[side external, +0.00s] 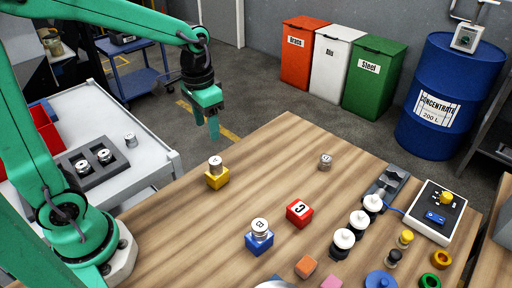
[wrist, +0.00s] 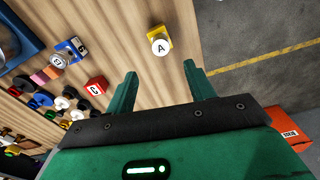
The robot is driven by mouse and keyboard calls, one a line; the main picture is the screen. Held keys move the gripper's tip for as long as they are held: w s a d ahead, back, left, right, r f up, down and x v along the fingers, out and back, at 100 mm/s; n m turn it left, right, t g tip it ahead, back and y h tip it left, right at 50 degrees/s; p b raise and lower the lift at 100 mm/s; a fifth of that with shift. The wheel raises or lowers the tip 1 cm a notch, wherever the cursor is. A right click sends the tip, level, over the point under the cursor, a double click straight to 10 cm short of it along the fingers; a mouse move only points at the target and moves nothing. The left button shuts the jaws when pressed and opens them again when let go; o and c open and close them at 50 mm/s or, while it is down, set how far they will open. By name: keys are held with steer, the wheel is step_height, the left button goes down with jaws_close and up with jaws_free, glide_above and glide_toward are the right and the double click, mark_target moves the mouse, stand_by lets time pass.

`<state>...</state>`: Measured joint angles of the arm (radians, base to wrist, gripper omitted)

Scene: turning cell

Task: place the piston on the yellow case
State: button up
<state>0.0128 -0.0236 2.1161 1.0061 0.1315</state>
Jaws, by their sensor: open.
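A silver piston (side external: 215,164) stands upright on the yellow case (side external: 218,181), near the left edge of the wooden table. In the wrist view the piston's pale top (wrist: 160,46), marked A, covers part of the yellow case (wrist: 155,33). My gripper (side external: 213,133) is above the table's far left edge, higher than the piston and apart from it. Its fingers are spread with nothing between them; the wrist view shows the open fingers (wrist: 158,75) too. Another silver piston (side external: 325,160) stands alone on the wood farther back.
A blue case (side external: 259,246) bears a silver piston marked B. Black-and-white pieces (side external: 342,243) and a control box (side external: 436,213) are at the right. A grey tray (side external: 92,162) on the side bench holds more pistons.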

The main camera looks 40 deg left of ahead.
steer(key=s+r+n+t, duration=0.1)
steer(key=s+r+t, duration=0.4)
steer(key=s, duration=0.6)
steer(key=shift+s+a+r+n, duration=0.2)
steer(key=shift+s+r+n, duration=0.1)
steer(key=shift+r, duration=0.35)
